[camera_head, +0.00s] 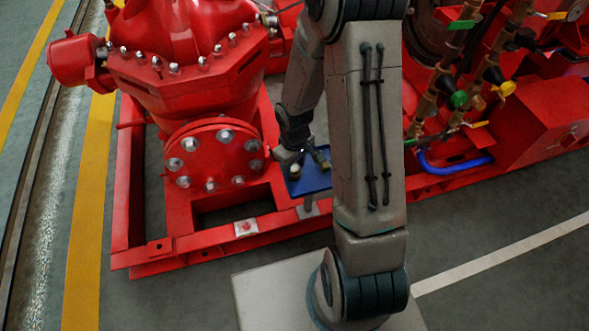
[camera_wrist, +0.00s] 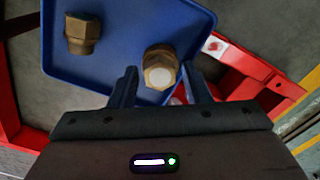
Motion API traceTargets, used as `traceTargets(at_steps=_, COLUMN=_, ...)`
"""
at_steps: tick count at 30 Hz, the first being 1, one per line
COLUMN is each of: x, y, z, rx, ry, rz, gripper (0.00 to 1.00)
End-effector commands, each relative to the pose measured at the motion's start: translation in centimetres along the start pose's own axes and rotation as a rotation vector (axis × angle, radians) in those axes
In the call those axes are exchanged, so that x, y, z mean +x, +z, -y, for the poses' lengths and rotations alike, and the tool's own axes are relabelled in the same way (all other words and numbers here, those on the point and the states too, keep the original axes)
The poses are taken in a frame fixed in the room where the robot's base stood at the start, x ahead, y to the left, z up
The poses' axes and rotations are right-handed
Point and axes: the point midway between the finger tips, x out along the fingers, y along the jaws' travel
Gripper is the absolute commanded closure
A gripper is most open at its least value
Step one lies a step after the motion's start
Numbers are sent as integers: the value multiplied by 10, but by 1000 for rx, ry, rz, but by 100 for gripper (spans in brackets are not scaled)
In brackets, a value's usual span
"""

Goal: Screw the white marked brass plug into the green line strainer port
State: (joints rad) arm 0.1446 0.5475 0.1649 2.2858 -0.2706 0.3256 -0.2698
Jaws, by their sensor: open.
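The white marked brass plug (camera_wrist: 160,75) stands on the blue tray (camera_wrist: 95,77), its round white face toward the wrist camera. My gripper (camera_wrist: 161,72) is open, with one dark finger on each side of the plug in the picture. I cannot tell whether the fingers are level with it or touching it. A second brass plug (camera_wrist: 82,34) without a visible white mark is at the tray's upper left. In the head view my gripper (camera_head: 304,156) is over the tray (camera_head: 318,181). A green fitting (camera_head: 459,99), likely the green line strainer, is on the brass piping at right; its port cannot be made out.
A yellow-ended fitting (camera_head: 507,88) is beside the green one. A blue hose (camera_head: 455,166) loops below. The red pump flange (camera_head: 213,152) stands left of the tray, above the red base frame (camera_head: 190,246). Grey floor lies open in front at right.

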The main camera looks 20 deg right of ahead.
Motion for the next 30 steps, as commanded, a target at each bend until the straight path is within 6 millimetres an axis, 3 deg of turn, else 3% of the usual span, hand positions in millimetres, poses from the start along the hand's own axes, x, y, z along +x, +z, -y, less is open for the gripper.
traceTargets(at_steps=5, x=0, y=0, z=0, rx=0, ry=0, rz=0, gripper=59)
traceTargets(at_steps=9, x=0, y=0, z=0, rx=0, ry=0, rz=0, gripper=97)
traceTargets(at_steps=17, x=-6, y=0, z=0, rx=0, ry=0, rz=-1, gripper=97)
traceTargets(at_steps=30, x=-32, y=0, z=0, rx=0, ry=0, rz=-1, gripper=97)
